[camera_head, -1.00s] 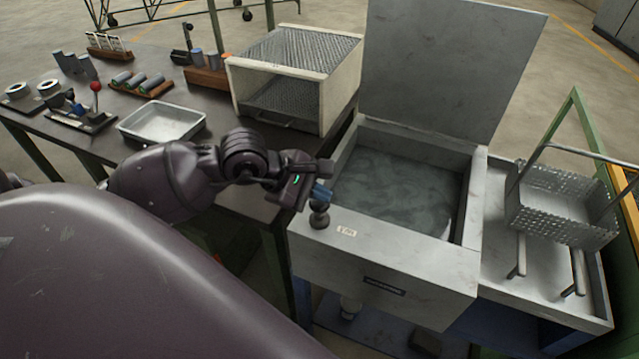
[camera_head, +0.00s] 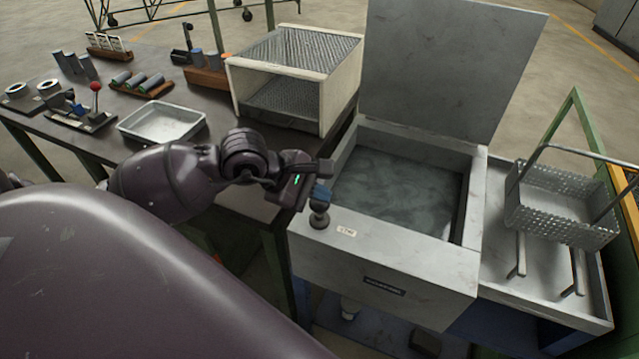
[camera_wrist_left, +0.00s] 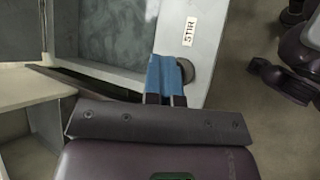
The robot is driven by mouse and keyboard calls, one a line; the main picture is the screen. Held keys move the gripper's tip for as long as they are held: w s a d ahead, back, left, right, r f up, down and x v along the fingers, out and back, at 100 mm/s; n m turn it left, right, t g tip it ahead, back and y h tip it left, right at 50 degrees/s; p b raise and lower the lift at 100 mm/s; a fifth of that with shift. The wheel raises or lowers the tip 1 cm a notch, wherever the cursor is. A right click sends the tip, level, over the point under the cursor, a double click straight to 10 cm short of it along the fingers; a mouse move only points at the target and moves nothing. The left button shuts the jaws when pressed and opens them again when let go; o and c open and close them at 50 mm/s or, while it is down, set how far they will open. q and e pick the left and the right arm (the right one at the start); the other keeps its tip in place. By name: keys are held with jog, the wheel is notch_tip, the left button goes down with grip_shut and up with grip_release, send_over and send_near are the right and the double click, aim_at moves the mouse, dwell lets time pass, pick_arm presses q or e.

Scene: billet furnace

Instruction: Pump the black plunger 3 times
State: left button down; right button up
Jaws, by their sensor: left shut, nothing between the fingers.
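The black plunger (camera_head: 319,218) stands at the near left corner of the grey tank's rim (camera_head: 385,255). My left gripper (camera_head: 321,194) has blue fingertips, shut and empty, right at the top of the plunger's knob. Whether they touch it I cannot tell. In the left wrist view, the blue fingers (camera_wrist_left: 165,76) cover part of the dark round plunger (camera_wrist_left: 187,70). A label reading STIR (camera_wrist_left: 189,30) is on the rim beside it.
The tank holds cloudy grey liquid (camera_head: 395,192), with its lid (camera_head: 450,65) raised behind. A perforated basket (camera_head: 560,215) stands to the right. A mesh-topped box (camera_head: 295,50) and a metal tray (camera_head: 162,122) sit on the dark table to the left.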

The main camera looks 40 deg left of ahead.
aim_at(319, 203)
pick_arm(q)
jog(key=shift+f, duration=0.2)
pick_arm(e)
jog(key=shift+f, duration=0.1)
pick_arm(q)
jog(key=shift+s+f+b, duration=0.15)
jog(key=shift+f+b, duration=0.2)
jog(key=shift+f, duration=0.1)
pick_arm(e)
jog(key=shift+s+f, duration=0.25)
jog(key=shift+f, duration=0.15)
pick_arm(q)
jog(key=shift+r, duration=0.1)
pick_arm(e)
jog(key=shift+w+r, duration=0.1)
pick_arm(q)
jog(key=shift+r+p, duration=0.6)
jog(key=shift+r, duration=0.25)
jog(key=shift+r+p, duration=1.3)
jog(key=shift+r, duration=1.1)
pick_arm(e)
jog(key=shift+w+r, duration=0.25)
jog(key=shift+r, duration=0.6)
jog(key=shift+w+r, duration=0.2)
jog(key=shift+r, duration=0.7)
jog(key=shift+w+r, duration=0.25)
jog(key=shift+r, duration=0.6)
pick_arm(q)
jog(key=shift+w, duration=0.2)
